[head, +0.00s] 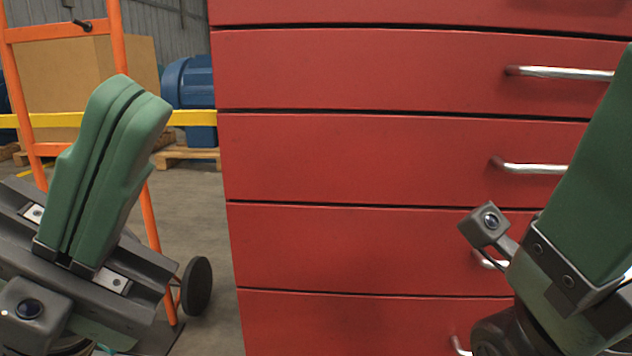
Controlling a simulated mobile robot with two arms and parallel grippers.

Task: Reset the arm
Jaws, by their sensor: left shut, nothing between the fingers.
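My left gripper (132,92) is at the left of the head view, with its two green fingers pointing up. The fingers lie close together with only a thin dark line between them, and nothing is held. My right gripper (610,150) is at the right edge, seen side-on, with one green finger showing and the rest cut off by the frame. Its jaw gap is hidden.
The red drawer cabinet (380,160) fills the middle and right, its drawers shut, with silver handles (560,72). An orange hand truck (118,40) stands behind my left gripper. Farther back are a cardboard box (60,75), a blue motor (190,85) and a yellow rail (190,118). Grey floor (205,250) shows left of the cabinet.

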